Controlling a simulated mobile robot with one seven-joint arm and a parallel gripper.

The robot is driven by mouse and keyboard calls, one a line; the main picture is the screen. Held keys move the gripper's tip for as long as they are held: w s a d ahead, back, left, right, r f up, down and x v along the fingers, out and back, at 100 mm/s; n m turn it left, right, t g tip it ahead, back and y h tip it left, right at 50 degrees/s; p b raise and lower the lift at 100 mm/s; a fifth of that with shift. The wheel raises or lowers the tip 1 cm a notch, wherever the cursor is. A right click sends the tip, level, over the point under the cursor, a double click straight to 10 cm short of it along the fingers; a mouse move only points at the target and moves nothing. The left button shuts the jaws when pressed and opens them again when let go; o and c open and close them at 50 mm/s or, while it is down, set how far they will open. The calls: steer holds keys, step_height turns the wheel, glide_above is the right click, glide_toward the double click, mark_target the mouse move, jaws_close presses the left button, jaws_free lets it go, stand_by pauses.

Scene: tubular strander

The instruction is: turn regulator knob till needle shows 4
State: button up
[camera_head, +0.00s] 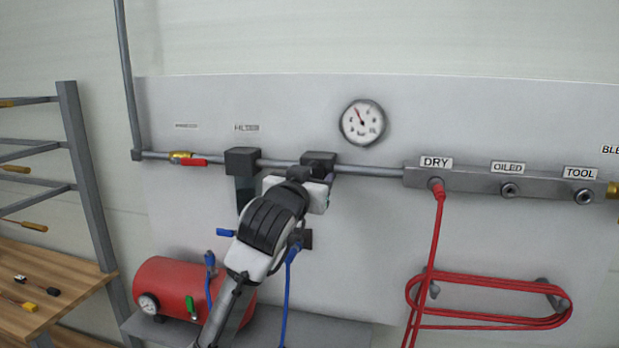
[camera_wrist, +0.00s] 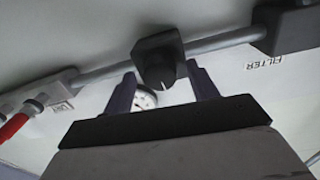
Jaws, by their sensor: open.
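The regulator (camera_head: 319,158) is a dark block on the grey pipe, right of a similar dark block. In the wrist view its dark round knob (camera_wrist: 160,70), with a pale line mark, sits between the fingers of my gripper (camera_wrist: 164,84). My gripper is open, with a gap visible on each side of the knob. In the head view my arm hides the knob and fingertips. The round white gauge (camera_head: 362,122) hangs above the pipe, right of the regulator. Its red needle points up and left; the exact reading is too small to tell. The gauge (camera_wrist: 146,99) is partly hidden in the wrist view.
The filter block (camera_head: 242,161) and a red-handled valve (camera_head: 192,161) are on the pipe to the left. A manifold (camera_head: 470,182) with a red hose (camera_head: 436,240) is at right. A red tank (camera_head: 165,280) stands below left. The panel around the gauge is clear.

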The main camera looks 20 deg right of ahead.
steer(key=c, duration=1)
steer(key=shift+m, duration=0.7)
steer(key=o, duration=1)
steer(key=shift+s+a+b, duration=0.1)
steer(key=shift+b, duration=0.2)
steer(key=b+v, duration=0.4)
steer(key=v, duration=0.9)
steer(key=shift+s+a, duration=0.15)
steer(key=shift+s, duration=0.15)
